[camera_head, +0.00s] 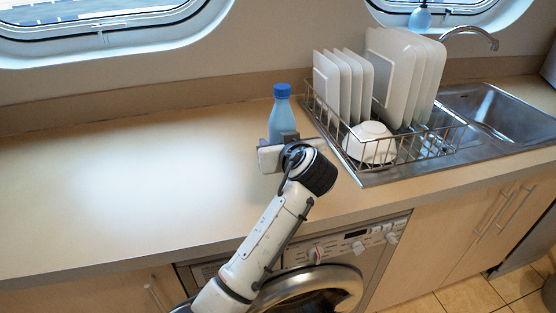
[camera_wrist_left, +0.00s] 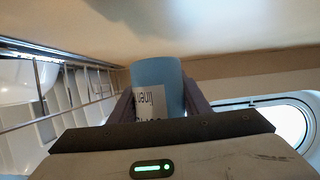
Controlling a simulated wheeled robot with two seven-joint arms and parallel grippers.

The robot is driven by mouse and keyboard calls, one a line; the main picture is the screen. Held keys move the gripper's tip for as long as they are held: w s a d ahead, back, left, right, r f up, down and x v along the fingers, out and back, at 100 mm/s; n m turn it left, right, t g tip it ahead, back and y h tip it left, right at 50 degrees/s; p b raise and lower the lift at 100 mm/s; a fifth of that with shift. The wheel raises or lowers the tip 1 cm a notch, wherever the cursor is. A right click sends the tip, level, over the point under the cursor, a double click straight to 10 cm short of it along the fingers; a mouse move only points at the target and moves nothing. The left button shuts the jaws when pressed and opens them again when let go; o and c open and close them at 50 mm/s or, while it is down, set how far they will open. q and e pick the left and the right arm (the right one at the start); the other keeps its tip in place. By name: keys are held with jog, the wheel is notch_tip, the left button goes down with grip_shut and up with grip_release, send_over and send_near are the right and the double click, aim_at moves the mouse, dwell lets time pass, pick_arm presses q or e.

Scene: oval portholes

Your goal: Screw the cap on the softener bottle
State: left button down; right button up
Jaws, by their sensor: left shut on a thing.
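The softener bottle (camera_head: 281,117) is light blue and stands upright on the worktop, left of the dish rack. A darker blue cap (camera_head: 282,90) sits on its top; I cannot tell how tight it is. My left gripper (camera_head: 281,140) is around the lower part of the bottle and shut on it. In the left wrist view the bottle (camera_wrist_left: 157,82), with a white label, is between the two fingers of the left gripper (camera_wrist_left: 158,105). The cap is not visible in that view. My right gripper is not in view.
A wire dish rack (camera_head: 400,155) with several white plates (camera_head: 395,70) and a white bowl (camera_head: 370,143) stands right of the bottle, beside a metal sink (camera_head: 500,115). The worktop (camera_head: 130,180) is clear to the left. A washing machine (camera_head: 330,275) is below.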

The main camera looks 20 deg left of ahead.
pick_arm(q)
notch_tip(320, 180, down, 5)
jog(key=shift+r, duration=0.15)
dwell(0.4)
jog(key=c, duration=1)
grip_release()
jog(key=shift+f, duration=0.25)
